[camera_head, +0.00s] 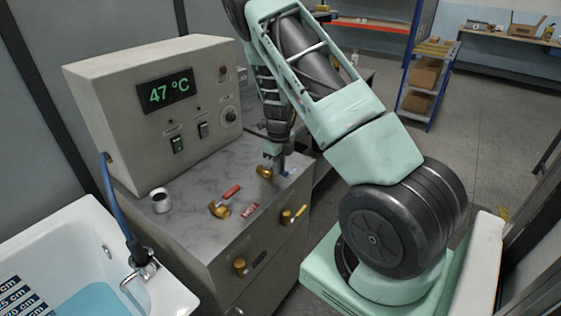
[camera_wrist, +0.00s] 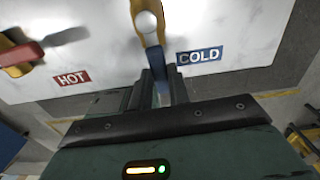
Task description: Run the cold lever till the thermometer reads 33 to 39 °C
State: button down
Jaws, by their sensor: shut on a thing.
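The display (camera_head: 168,92) on the grey control box reads 47 °C in green. My gripper (camera_head: 276,165) is over the counter at the cold lever, whose brass base (camera_head: 264,172) shows beside the fingers. In the wrist view my gripper (camera_wrist: 161,88) is shut on the cold lever's blue handle, below its brass body (camera_wrist: 150,35). The blue COLD label (camera_wrist: 200,55) lies just to the right. The hot lever (camera_head: 230,193) has a red handle and brass base, left of the cold lever. The red HOT label (camera_head: 249,210) lies near it.
A bathtub (camera_head: 95,225) with blue water stands at the lower left, with a depth scale (camera_head: 22,295) and a blue hose (camera_head: 112,205). A white cup (camera_head: 160,200) stands on the counter (camera_head: 195,240). Brass knobs (camera_head: 240,266) stick out of the cabinet front.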

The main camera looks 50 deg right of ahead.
jog(key=shift+a+m, duration=0.2)
jog(key=shift+m, duration=0.2)
jog(key=c, duration=1.3)
grip_release()
jog(key=shift+r, duration=0.1)
notch_tip(320, 180, up, 17)
jog(key=shift+r+b, duration=0.15)
jog(key=shift+b, duration=0.8)
